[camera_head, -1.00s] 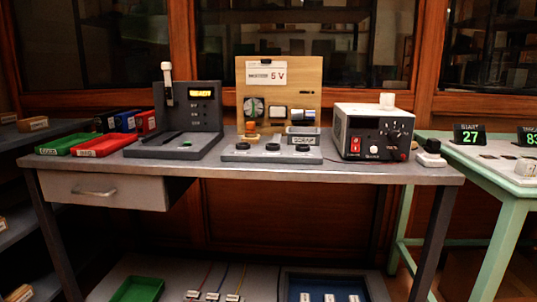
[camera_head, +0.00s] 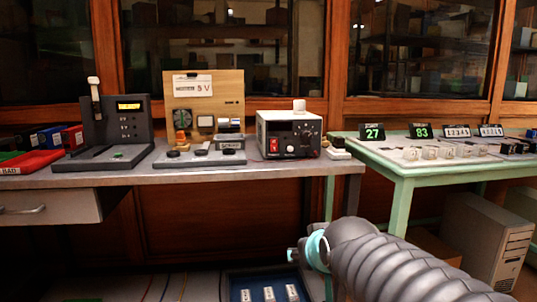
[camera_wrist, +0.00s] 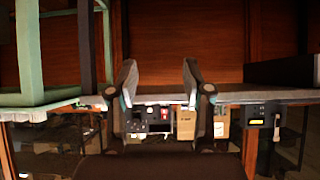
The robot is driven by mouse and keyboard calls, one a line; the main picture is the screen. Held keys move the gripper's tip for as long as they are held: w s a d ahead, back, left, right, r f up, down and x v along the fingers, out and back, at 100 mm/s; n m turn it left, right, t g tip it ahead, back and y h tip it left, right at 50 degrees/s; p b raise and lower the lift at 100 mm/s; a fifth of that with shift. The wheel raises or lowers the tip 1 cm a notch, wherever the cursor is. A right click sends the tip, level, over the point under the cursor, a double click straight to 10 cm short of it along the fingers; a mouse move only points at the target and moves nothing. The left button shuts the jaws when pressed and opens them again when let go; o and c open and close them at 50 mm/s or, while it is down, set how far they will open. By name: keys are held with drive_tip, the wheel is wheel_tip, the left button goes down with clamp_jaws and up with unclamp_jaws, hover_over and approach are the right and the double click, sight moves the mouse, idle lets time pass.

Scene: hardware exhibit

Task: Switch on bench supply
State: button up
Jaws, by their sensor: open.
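The bench supply (camera_head: 289,134) is a white box with a black front panel. It stands at the right part of the grey workbench. A red rocker switch (camera_head: 273,146) sits at the left of its front, with dials to the right. Whether the switch is on or off is too small to tell. In the wrist view, which is upside down, the supply (camera_wrist: 150,122) shows small beyond the fingers. My gripper (camera_wrist: 159,80) is open and empty, its two fingers apart, short of the bench. In the head view my arm enters at lower right; the fingertips cannot be made out.
The grey workbench (camera_head: 215,177) also carries a wooden 5 V panel (camera_head: 204,92), a dark stand with a lever (camera_head: 118,118) and red trays (camera_head: 30,163). A white plug-like object (camera_head: 338,150) lies right of the supply. A green table (camera_head: 405,170) adjoins at right.

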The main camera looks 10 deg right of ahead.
sight(274, 150)
drive_tip(key=w+r+t, duration=0.4)
drive_tip(key=w+r, duration=0.2)
drive_tip(key=w, duration=0.5)
drive_tip(key=w+r+t, duration=0.3)
drive_tip(key=w+r, duration=0.3)
drive_tip(key=w, duration=1.8)
drive_tip(key=shift+w+a+p, duration=0.1)
drive_tip(key=shift+w+p, duration=0.05)
drive_tip(key=shift+p, duration=0.2)
